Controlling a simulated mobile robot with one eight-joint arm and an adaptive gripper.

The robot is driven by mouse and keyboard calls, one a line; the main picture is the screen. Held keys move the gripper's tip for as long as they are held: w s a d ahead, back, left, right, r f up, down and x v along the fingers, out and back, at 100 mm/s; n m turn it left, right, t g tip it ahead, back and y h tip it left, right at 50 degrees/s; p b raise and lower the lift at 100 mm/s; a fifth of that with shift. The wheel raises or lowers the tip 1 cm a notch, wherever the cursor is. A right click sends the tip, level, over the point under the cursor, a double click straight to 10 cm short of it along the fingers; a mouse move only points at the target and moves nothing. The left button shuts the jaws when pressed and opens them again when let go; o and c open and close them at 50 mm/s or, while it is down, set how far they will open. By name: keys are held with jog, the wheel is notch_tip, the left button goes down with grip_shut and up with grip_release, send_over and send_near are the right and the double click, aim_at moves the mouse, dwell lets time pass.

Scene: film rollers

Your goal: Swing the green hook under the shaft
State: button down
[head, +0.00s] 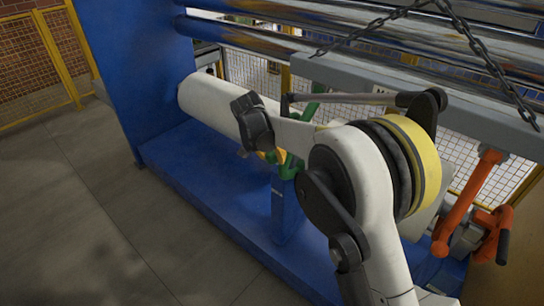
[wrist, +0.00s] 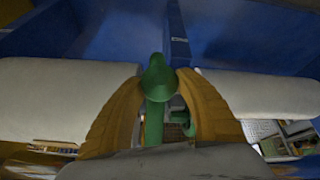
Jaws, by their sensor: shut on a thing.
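The green hook (head: 289,168) hangs below the grey lifting beam (head: 345,75), partly hidden behind my arm in the head view. In the wrist view the green hook (wrist: 156,80) stands between the two yellow fingers of my gripper (wrist: 160,84), which are shut on it. In the head view my gripper (head: 277,156) is mostly hidden by my wrist. A white roll (head: 215,105) lies behind the hook and also shows on both sides of the fingers in the wrist view (wrist: 50,95). I cannot make out a bare shaft, or whether the hook is under it.
An orange hook (head: 468,205) hangs from the beam's right end. Chains (head: 465,35) hold the beam. A blue post (head: 285,208) rises from the blue machine base (head: 195,165) below the green hook. Chrome rollers (head: 240,38) run above. The floor at left is clear.

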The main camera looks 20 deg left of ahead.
aim_at(281, 166)
jog(key=w+f+b, duration=0.1)
jog(key=f, duration=0.1)
jog(key=w+d+f+t+b, duration=0.1)
jog(key=f, duration=0.1)
jog(key=w+f+t+b, duration=0.1)
jog(key=f, duration=0.1)
jog(key=shift+w+d+h+b, duration=0.1)
jog(key=shift+d+h+b, duration=0.05)
jog(key=shift+h+b, duration=0.25)
jog(key=shift+t+h, duration=0.3)
jog(key=shift+t, duration=0.5)
jog(key=b+x, duration=0.1)
jog(key=x, duration=0.2)
jog(key=b+x, duration=0.1)
jog(key=x, duration=0.2)
jog(key=shift+w+d+b, duration=0.3)
jog(key=shift+b, duration=0.1)
jog(key=shift+w+d+f, duration=0.2)
jog(key=shift+w, duration=0.25)
jog(key=c, duration=0.8)
grip_release()
jog(key=shift+w, duration=0.15)
jog(key=v, duration=1.2)
